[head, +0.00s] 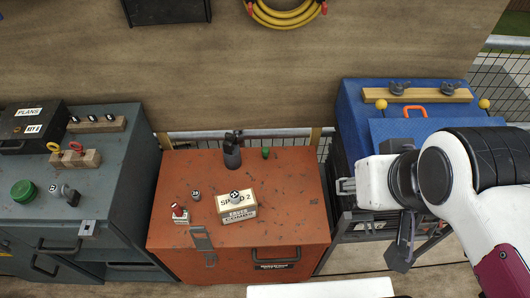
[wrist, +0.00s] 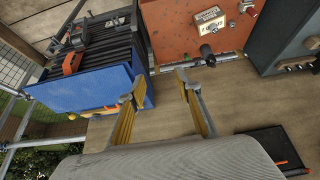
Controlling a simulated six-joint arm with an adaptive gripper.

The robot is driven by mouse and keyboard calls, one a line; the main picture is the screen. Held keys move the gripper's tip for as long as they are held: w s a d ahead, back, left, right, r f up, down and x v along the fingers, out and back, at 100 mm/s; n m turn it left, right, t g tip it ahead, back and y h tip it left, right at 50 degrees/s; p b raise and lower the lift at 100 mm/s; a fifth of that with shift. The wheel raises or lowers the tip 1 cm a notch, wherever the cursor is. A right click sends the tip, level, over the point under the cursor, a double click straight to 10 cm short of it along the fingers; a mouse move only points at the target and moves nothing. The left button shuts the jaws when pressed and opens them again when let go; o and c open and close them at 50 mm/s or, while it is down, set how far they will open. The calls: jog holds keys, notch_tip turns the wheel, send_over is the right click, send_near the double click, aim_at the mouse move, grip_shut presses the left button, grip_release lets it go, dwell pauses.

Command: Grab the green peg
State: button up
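A small green peg (head: 265,153) stands at the back edge of the orange cabinet top (head: 285,195), just right of a dark cylindrical holder (head: 232,155). I cannot make the peg out for sure in the wrist view, where the holder (wrist: 207,54) shows near the cabinet edge. My gripper (head: 345,187) is right of the orange cabinet, in front of the blue box, apart from the peg. In the wrist view its two yellow-padded fingers (wrist: 160,88) are spread apart with nothing between them.
A blue box (head: 355,115) stands at the right, a grey cabinet (head: 115,175) at the left. A wooden wall (head: 200,60) rises behind.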

jog(key=shift+o, duration=1)
jog(key=shift+w, duration=0.1)
